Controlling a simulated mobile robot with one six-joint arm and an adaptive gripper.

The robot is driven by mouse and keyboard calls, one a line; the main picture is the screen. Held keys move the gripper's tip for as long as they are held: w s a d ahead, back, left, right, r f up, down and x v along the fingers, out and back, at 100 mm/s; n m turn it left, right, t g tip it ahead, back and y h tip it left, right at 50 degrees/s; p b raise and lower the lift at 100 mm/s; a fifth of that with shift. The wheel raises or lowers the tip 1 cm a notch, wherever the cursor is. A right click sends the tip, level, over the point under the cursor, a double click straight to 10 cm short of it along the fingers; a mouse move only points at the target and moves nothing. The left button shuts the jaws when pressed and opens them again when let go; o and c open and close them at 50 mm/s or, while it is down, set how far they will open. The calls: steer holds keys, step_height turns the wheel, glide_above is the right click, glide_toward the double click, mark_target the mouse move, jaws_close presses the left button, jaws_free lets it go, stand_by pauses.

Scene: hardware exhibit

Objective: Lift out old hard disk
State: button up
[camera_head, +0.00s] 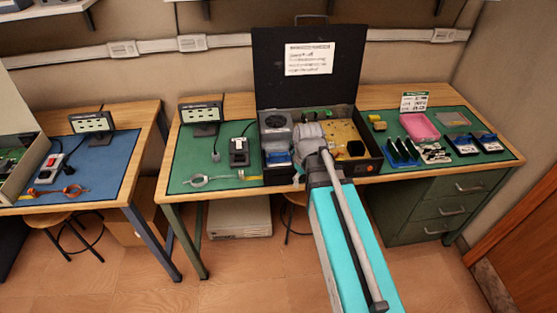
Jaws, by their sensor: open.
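An open computer case (374,166) stands on the green mat, its black lid (275,75) raised at the back with a white paper on it. Inside are a grey power supply (275,122) at the back left and a yellowish board (345,131) on the right. A blue and silver part (278,158) sits at the front left; it may be the old hard disk, but it is too small to be sure. My gripper (298,176) is at the case's front left, beside that part, open and mostly hidden by my wrist. I cannot tell whether it touches anything.
Blue trays (402,153), a pink tray (420,127) and loose parts lie on the mat to the right. Another bench (92,165) stands farther left.

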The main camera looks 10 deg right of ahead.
mark_target(278, 153)
steer(key=w+a+r+n+p, duration=0.3)
steer(key=w+n, duration=0.4)
steer(key=w, duration=0.3)
steer(key=w+a+r+n+p, duration=0.2)
steer(key=w+a+r+n, duration=0.1)
steer(key=w+n, duration=0.4)
steer(key=w, duration=0.3)
steer(key=shift+w+r+p, duration=0.2)
steer(key=shift+w+p, duration=0.05)
steer(key=shift+p, duration=0.15)
step_height(278, 153, down, 9)
steer(key=b, duration=0.8)
steer(key=shift+d+r+b, duration=0.1)
steer(key=shift+r+b, duration=0.05)
steer(key=shift+b, duration=0.15)
steer(key=shift+d+f+b, duration=0.1)
steer(key=shift+f+b, duration=2.5)
steer(key=shift+c, duration=0.3)
jaws_close()
